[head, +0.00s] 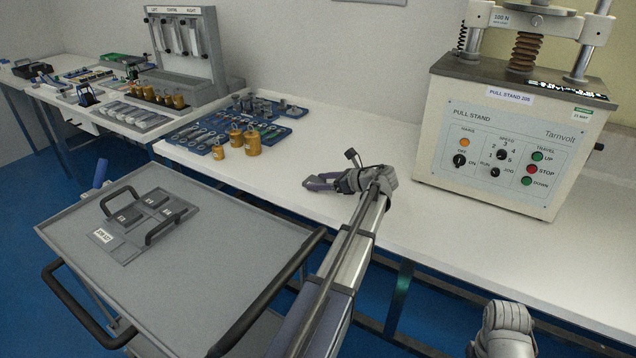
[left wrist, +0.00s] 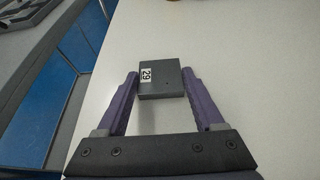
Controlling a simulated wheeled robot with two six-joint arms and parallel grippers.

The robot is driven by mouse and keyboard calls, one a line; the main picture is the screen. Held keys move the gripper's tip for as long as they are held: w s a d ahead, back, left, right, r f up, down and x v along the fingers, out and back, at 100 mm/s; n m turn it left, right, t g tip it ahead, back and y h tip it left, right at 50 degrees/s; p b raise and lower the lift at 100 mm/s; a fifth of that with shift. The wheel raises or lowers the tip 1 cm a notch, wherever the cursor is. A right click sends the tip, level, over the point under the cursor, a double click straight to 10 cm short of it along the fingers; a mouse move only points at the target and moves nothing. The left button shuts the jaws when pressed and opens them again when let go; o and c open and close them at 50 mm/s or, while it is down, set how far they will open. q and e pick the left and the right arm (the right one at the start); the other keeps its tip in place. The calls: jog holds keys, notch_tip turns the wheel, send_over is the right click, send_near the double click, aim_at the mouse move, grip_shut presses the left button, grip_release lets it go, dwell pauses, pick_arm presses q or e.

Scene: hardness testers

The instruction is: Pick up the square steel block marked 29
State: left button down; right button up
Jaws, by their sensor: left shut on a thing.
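The square steel block marked 29 (left wrist: 172,84) is dark grey with a white label, and shows in the left wrist view. It sits between the two purple fingers of my left gripper (left wrist: 160,80), which are shut on its sides. The white bench top lies behind it; I cannot tell whether the block touches it. In the head view my left gripper (head: 318,182) is low over the bench, left of the pull stand, and the block is not clearly visible there. My right gripper is out of view; only part of that arm shows at the bottom right.
A grey cart (head: 215,235) stands at the left front with a carrier tray (head: 122,252) holding dark blocks. Brass weights (head: 252,142) and a blue tool tray (head: 195,133) are at the bench's back left. The pull stand (head: 515,130) stands at right. Bench between is clear.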

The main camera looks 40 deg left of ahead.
pick_arm(q)
jog(key=shift+r+p, duration=0.5)
jog(key=shift+r, duration=0.15)
notch_tip(320, 180, up, 3)
jog(key=p, duration=0.2)
jog(key=shift+f+p, duration=0.1)
jog(key=shift+p, duration=0.3)
jog(key=d, duration=0.6)
jog(key=w+d, duration=0.1)
jog(key=d, duration=1.1)
jog(key=shift+w+f+b, duration=0.3)
jog(key=shift+d, duration=0.1)
